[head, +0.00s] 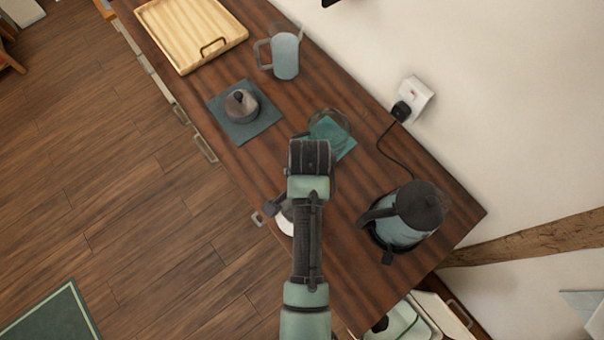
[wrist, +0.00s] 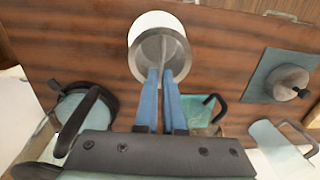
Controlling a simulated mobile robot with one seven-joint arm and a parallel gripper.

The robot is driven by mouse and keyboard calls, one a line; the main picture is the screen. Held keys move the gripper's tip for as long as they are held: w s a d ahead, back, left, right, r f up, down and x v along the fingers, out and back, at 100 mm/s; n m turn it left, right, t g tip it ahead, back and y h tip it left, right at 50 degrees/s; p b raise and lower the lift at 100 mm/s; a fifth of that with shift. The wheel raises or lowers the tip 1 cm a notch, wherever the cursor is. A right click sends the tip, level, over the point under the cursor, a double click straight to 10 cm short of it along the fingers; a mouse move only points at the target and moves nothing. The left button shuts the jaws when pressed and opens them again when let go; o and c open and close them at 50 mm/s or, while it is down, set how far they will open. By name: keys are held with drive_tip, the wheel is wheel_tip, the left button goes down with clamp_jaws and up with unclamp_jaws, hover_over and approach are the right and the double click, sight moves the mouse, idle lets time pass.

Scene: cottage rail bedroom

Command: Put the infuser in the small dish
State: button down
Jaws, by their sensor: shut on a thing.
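My gripper (wrist: 166,78) is shut on the infuser (wrist: 160,58), a grey metal round piece with a thin stem between the blue fingertips. In the wrist view the infuser overlaps the small white dish (wrist: 150,22); I cannot tell whether it touches the dish or hangs above it. In the head view the dish (head: 285,224) is a white patch at the counter's front edge, mostly hidden by my arm. The infuser is not clearly visible there.
A glass mug (head: 330,126) on a teal coaster and a kettle (head: 405,228) stand on the counter (head: 300,95). A lidded grey pot (head: 241,103) on a dark mat, a blue-grey pitcher (head: 285,56) and a wooden tray (head: 190,30) lie farther along.

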drive_tip(key=shift+f, duration=1.95)
drive_tip(key=c, duration=1)
unclamp_jaws()
